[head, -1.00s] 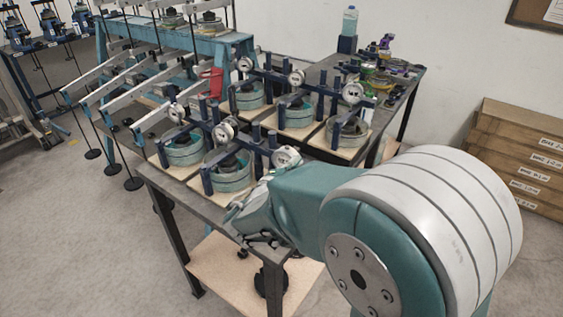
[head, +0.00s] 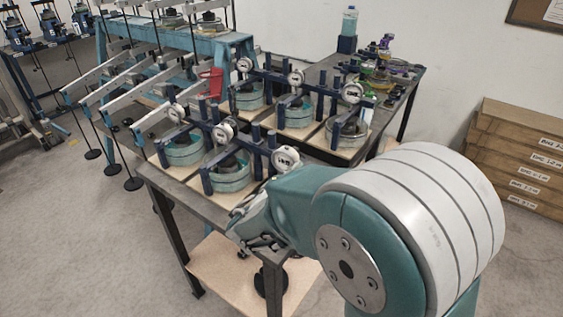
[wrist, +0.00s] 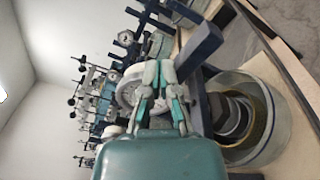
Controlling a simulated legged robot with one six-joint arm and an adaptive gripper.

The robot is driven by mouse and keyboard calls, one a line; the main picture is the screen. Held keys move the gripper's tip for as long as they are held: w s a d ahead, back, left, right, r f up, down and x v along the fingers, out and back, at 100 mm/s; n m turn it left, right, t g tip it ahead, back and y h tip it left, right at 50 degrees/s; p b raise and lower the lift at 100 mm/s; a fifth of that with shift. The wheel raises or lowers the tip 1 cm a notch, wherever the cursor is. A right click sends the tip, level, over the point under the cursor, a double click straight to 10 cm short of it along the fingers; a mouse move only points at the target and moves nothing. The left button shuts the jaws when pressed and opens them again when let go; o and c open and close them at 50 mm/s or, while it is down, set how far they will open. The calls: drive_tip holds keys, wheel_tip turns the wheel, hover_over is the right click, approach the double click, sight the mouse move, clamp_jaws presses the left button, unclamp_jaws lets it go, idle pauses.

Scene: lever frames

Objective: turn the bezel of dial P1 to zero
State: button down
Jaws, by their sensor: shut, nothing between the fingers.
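Several white-faced dial gauges stand on dark blue frames over round green cells on the bench. The nearest dial (head: 286,158) is just above my arm; its label is too small to read, so I cannot tell which dial is P1. In the wrist view a white round dial (wrist: 129,90) lies partly behind my fingers, and a smaller one (wrist: 112,131) is below it. My gripper (wrist: 160,72) is shut and empty, its fingertips overlapping the dial's right edge in the picture; contact cannot be told. In the head view my gripper (head: 252,222) is at the bench's near edge.
Other dials (head: 223,132) and blue posts stand close together on the bench (head: 190,190). A round cell (wrist: 245,120) is right of my fingers in the wrist view. Lever arms fill the left. Flat boxes (head: 525,160) are at the right. Floor is clear at front left.

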sight(290, 157)
drive_tip(key=shift+s+d, duration=0.2)
drive_tip(key=shift+d, duration=0.05)
drive_tip(key=shift+s, duration=0.1)
drive_tip(key=shift+v, duration=2.9)
drive_tip(key=shift+w+d+r, duration=0.2)
drive_tip(key=shift+w+r, duration=0.35)
drive_tip(key=shift+w, duration=0.5)
drive_tip(key=shift+w+d+r, duration=0.2)
drive_tip(key=shift+w+r, duration=0.3)
drive_tip(key=shift+w, duration=0.6)
drive_tip(key=shift+w+d+r, duration=0.2)
drive_tip(key=shift+w+r, duration=0.35)
drive_tip(key=shift+w, duration=0.5)
drive_tip(key=shift+f, duration=0.1)
drive_tip(key=shift+s+d+f, duration=0.15)
drive_tip(key=shift+d+f, duration=0.1)
drive_tip(key=shift+f, duration=0.2)
drive_tip(key=shift+s+d+f, duration=0.2)
drive_tip(key=shift+d+f, duration=0.1)
drive_tip(key=shift+f, duration=0.1)
